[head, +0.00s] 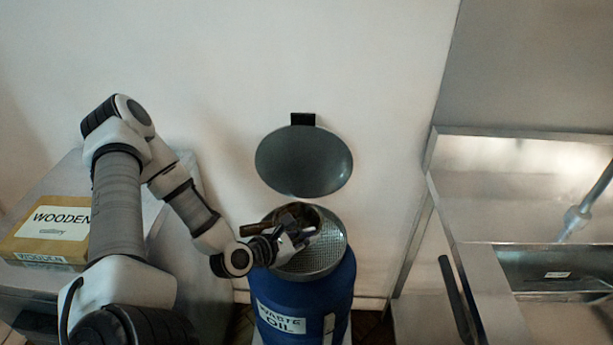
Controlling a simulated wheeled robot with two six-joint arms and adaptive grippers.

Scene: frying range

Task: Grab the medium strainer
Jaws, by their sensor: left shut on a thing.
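A brownish round strainer (302,209), which I take to be the medium strainer, shows over the top of the blue waste oil drum. A short dark brown handle (257,229) sticks out to its left. My left gripper (293,242) comes in from the left over the drum and is shut on this strainer. The fingers hide part of it, and I cannot tell whether it touches the mesh below. My right gripper is out of view.
The blue drum (303,299), labelled waste oil, has a round metal mesh (325,258) on top. A grey oval lid (303,162) is at the wall behind. A box marked wooden cutlery (40,249) sits on a grey cabinet at left. Steel fryer equipment (510,190) stands at right.

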